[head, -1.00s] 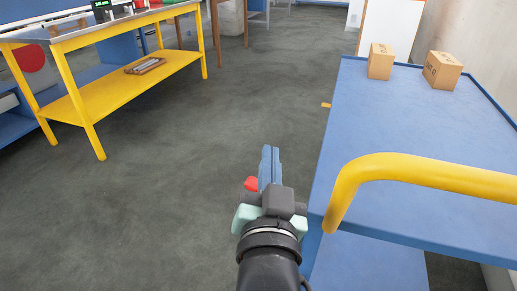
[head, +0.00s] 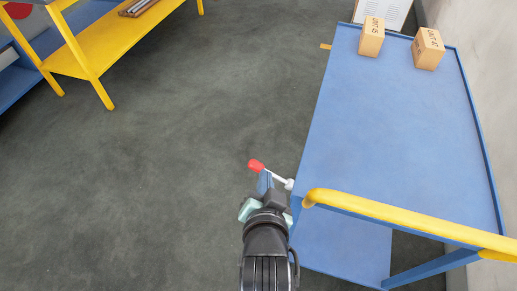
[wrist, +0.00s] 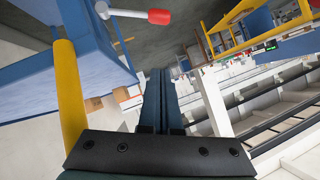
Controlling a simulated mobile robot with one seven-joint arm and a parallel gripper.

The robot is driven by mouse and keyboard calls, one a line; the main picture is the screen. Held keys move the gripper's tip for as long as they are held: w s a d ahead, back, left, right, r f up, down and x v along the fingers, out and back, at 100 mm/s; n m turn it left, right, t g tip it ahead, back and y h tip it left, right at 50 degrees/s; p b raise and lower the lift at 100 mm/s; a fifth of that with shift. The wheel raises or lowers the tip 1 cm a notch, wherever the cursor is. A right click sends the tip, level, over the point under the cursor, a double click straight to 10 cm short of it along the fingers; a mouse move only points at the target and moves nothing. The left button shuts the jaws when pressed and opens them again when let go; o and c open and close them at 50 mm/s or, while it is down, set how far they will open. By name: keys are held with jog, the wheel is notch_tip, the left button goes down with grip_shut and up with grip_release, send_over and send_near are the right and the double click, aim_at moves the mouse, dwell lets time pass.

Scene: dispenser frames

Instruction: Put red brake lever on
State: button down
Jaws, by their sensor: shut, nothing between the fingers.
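The red brake lever (head: 256,165) has a red grip on a thin pale rod, which runs to a white pivot at the near left corner of the blue cart (head: 395,130). The red grip points out to the left, away from the cart. In the wrist view the lever (wrist: 158,17) shows at the top, beyond the fingers and left of centre. My gripper (head: 265,181) is shut and empty, just below the red grip in the head view. In the wrist view its fingers (wrist: 160,88) lie together, apart from the lever.
The cart's yellow handle (head: 400,212) runs along its near edge, right of my gripper. Two cardboard boxes (head: 371,37) (head: 428,49) stand at the cart's far end. A yellow-framed workbench (head: 110,45) is at upper left. The dark floor between is clear.

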jog(key=shift+s+r+g+p, duration=0.1)
jog(key=shift+s+g+p, duration=0.3)
jog(key=shift+s+p, duration=0.45)
jog(key=shift+w, duration=0.1)
jog(key=b, duration=0.1)
send_over(259, 169)
jog(key=s+d, duration=0.2)
jog(key=s, duration=0.1)
notch_tip(259, 169, down, 5)
jog(key=f, duration=0.1)
jog(key=w+a+f, duration=0.1)
jog(key=shift+a+f+b, duration=0.2)
jog(key=shift+f+b, duration=0.15)
jog(key=shift+w+a+f, duration=0.2)
jog(key=shift+f, duration=0.4)
jog(key=shift+f, duration=0.1)
